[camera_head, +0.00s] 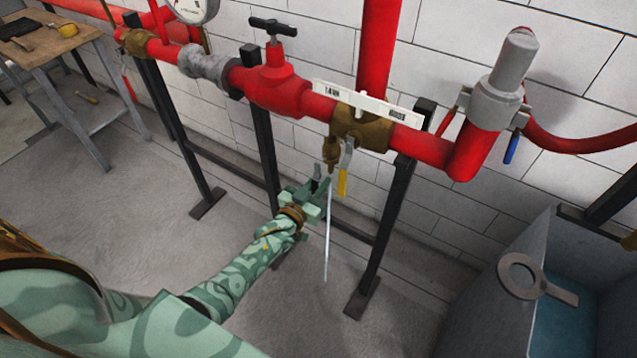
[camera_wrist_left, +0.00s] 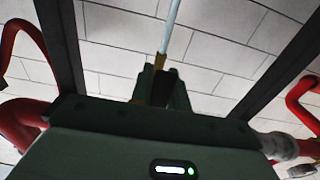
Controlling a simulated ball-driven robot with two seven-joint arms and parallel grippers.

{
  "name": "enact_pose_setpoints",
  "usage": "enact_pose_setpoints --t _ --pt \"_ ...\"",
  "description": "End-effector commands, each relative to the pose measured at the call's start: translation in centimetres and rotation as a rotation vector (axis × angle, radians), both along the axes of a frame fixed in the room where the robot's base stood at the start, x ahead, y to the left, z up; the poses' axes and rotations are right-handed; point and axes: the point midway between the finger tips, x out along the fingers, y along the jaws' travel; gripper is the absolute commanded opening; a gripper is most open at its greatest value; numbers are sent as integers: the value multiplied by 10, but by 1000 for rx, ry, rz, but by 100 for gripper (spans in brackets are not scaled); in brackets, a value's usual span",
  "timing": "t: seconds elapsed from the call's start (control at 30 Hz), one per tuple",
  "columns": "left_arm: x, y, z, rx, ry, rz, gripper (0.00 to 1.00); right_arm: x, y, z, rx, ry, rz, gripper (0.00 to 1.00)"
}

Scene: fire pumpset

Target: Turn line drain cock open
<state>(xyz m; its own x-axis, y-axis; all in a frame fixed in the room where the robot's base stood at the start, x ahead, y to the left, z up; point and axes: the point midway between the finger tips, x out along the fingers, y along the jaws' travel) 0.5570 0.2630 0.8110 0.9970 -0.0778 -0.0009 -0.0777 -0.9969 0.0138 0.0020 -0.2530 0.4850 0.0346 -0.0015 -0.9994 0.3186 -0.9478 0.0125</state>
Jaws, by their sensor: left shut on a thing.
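The line drain cock (camera_head: 331,152) is a small brass valve hanging under the brass block on the red pipe. My green left gripper (camera_head: 316,195) is just below it, shut on what looks like its small dark handle; the fingers hide most of this. A thin pale stream or rod (camera_head: 327,245) runs straight down beside the fingers. In the left wrist view, the left gripper (camera_wrist_left: 161,85) is close around a dark part, and a brass tip (camera_wrist_left: 161,65) with the pale line (camera_wrist_left: 171,25) shows beyond it. My right gripper is not in view.
A yellow-handled lever (camera_head: 342,183) hangs close to the right of the gripper. Black pipe stands (camera_head: 385,230) rise on both sides. A blue lever (camera_head: 512,147) hangs further right. An open grey tank (camera_head: 495,305) stands at lower right, a wooden table (camera_head: 60,42) at upper left.

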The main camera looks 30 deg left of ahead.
Motion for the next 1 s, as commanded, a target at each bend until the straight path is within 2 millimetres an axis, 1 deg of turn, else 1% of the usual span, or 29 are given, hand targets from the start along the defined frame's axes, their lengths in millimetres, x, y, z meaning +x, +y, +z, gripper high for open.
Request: enact_pose_setpoints --t 0.07,0.1,0.13,0.17,0.43,0.57,0.67,0.9,1.0 --pt "-1 -1 -1 -5 2 -1 0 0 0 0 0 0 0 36" --pt "-1 -1 -1 -5 1 -1 25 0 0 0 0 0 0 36" --pt "-1 -1 -1 -5 1 -1 34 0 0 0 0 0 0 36" --pt "-1 -1 -1 -5 1 -1 39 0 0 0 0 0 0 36" --pt "-1 -1 0 -2 0 -1 39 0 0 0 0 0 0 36" --pt "-11 0 0 -3 2 0 39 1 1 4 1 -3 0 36" --pt "-30 2 2 -3 2 0 39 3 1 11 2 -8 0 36" --pt "-96 7 2 -2 3 -1 39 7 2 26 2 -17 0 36" --pt "-120 9 1 -3 3 -1 39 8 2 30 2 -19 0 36"
